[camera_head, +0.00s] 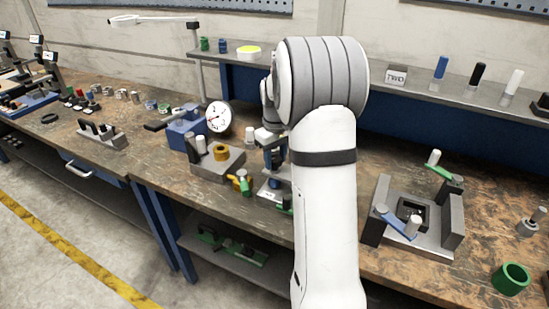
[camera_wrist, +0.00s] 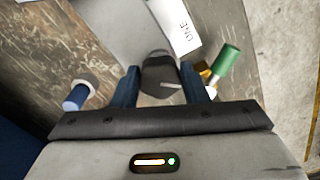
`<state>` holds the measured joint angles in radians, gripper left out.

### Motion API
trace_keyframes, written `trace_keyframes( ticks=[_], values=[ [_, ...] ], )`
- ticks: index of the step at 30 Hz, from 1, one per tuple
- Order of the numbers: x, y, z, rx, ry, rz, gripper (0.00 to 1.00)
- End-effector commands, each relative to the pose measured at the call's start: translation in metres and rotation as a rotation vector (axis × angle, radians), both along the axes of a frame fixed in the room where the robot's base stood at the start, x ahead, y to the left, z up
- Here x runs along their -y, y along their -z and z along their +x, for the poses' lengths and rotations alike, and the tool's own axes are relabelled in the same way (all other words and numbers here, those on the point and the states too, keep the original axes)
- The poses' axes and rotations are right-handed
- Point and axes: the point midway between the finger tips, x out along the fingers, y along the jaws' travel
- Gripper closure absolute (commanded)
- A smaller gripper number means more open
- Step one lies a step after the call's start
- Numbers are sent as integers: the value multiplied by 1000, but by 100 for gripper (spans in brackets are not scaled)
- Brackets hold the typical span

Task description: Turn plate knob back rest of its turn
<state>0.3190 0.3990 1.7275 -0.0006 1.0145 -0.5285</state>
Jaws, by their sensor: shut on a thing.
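In the wrist view the plate knob (camera_wrist: 159,70) is a dark round knob with a pale line on it. My gripper (camera_wrist: 158,84) has its two blue fingers on either side of the knob and is shut on it. A grey plate (camera_wrist: 110,25) lies beyond, and a white block marked ONE (camera_wrist: 184,30) is beside the knob. In the head view my gripper (camera_head: 273,157) points down over a small grey stand (camera_head: 272,188). My arm hides much of this stand, and I cannot make out the knob there.
A green handle (camera_wrist: 225,58) with brass is close right of my fingers in the wrist view; a blue-and-white piece (camera_wrist: 78,96) is at left. In the head view a grey block with a yellow ring (camera_head: 215,165) stands left, and a clamp fixture (camera_head: 415,220) stands right.

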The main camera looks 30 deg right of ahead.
Motion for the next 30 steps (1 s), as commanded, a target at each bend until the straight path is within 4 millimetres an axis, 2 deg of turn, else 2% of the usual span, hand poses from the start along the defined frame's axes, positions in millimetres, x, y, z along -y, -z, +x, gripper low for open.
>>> trace_keyframes(
  ticks=[1, 18, 30],
  values=[
    [-1, 5, -2, -11, -42, 4, 83],
    [-1, 5, -1, -10, -540, 8, 83],
    [-1, 5, -1, -10, -709, 10, 83]
  ],
)
